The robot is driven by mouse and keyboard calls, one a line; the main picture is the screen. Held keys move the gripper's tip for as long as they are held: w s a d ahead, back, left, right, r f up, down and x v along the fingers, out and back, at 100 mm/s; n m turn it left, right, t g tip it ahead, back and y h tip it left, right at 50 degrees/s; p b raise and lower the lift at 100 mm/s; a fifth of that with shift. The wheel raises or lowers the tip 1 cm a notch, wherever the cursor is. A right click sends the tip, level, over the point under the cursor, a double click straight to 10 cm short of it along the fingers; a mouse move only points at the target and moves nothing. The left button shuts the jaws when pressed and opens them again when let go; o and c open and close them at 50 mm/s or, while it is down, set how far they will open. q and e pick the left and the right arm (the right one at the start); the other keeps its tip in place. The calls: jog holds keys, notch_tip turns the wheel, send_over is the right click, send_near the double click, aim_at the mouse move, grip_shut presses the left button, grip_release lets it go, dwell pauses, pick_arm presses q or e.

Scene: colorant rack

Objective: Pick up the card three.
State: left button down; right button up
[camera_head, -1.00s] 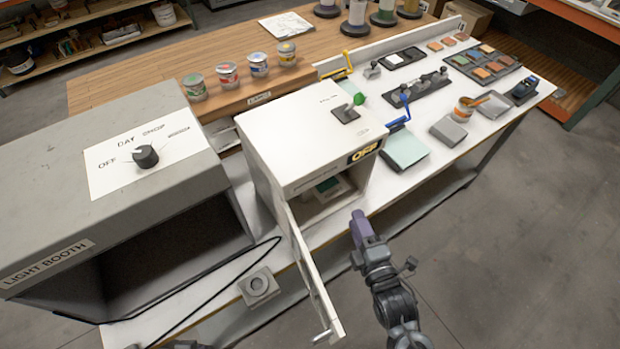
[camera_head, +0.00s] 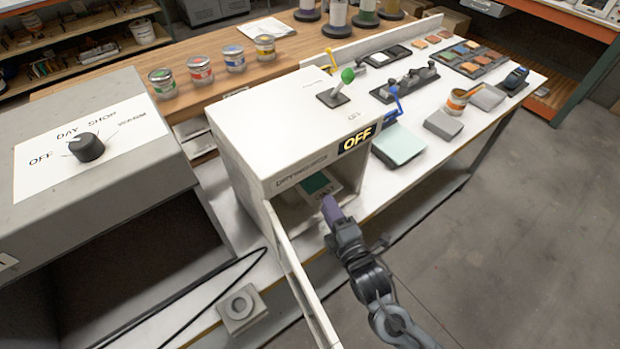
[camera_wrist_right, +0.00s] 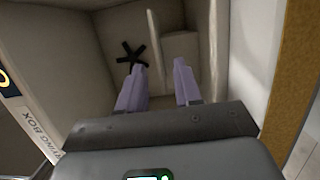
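A white card with a dark green patch (camera_head: 318,184) lies inside the open white drying box (camera_head: 262,122), partly behind my gripper; I cannot read a number on it. My right gripper (camera_head: 328,203), with purple fingers, is at the box's front opening, just in front of the card. In the right wrist view the two fingers (camera_wrist_right: 159,68) are apart with a gap between them, pointing into the box. A pale upright panel (camera_wrist_right: 156,48) stands beyond them; I cannot tell whether it is the card. My left gripper is not in view.
The box's open door (camera_head: 298,275) stands left of my right arm. A black fan shape (camera_wrist_right: 131,56) is on the box's inner wall. The grey light booth (camera_head: 95,190) is at left. A pale green pad (camera_head: 399,145) lies right of the box.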

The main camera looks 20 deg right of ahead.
aim_at(323, 192)
jog(key=shift+w+b, duration=0.4)
jog(key=shift+w, duration=2.3)
jog(key=shift+c, duration=0.3)
grip_shut()
